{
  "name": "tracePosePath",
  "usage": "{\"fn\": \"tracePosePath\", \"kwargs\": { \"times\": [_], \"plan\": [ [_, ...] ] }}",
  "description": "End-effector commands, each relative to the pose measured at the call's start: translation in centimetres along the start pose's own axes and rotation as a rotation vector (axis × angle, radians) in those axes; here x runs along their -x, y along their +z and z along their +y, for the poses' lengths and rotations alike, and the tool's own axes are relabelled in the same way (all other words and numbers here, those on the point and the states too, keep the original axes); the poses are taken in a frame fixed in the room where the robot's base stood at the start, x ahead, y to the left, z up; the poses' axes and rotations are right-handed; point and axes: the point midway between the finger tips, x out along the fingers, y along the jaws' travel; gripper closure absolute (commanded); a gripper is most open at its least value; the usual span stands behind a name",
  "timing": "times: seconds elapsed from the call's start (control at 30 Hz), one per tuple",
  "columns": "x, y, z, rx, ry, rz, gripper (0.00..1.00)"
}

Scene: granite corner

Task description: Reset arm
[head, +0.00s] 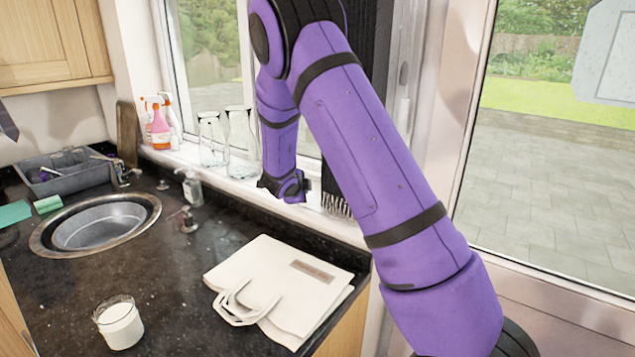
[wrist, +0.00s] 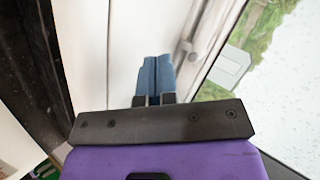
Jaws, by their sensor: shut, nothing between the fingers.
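My gripper (wrist: 155,98) shows in the wrist view with its two blue fingers together and nothing between them. Behind the fingers is a pale, blurred surface beside the door frame. In the head view my purple arm crosses the middle and right of the picture, bent at the top, with its forearm hanging down in front of the window. The fingertips are not clearly visible in the head view.
The dark counter (head: 180,290) holds a folded white bag (head: 270,285), a glass of white liquid (head: 120,324) and a round sink (head: 97,226). Glass bottles (head: 240,145) and pink spray bottles (head: 159,128) stand on the sill. A glazed door (head: 560,170) is at right.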

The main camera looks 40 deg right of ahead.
Motion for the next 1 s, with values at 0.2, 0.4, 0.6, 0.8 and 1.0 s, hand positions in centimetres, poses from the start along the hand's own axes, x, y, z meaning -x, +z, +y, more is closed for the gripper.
{"fn": "tracePosePath", "kwargs": {
  "times": [0.2,0.4,0.6,0.8,1.0],
  "plan": [
    [0.0,0.0,0.0,0.0,0.0,0.0,1.0],
    [0.0,0.0,0.0,0.0,0.0,0.0,1.0],
    [0.3,0.0,-0.3,0.005,0.0,-0.012,1.0],
    [4.0,0.3,-2.5,0.077,0.005,-0.151,1.0],
    [10.7,0.3,-5.2,0.238,-0.01,-0.375,1.0]
  ]
}}
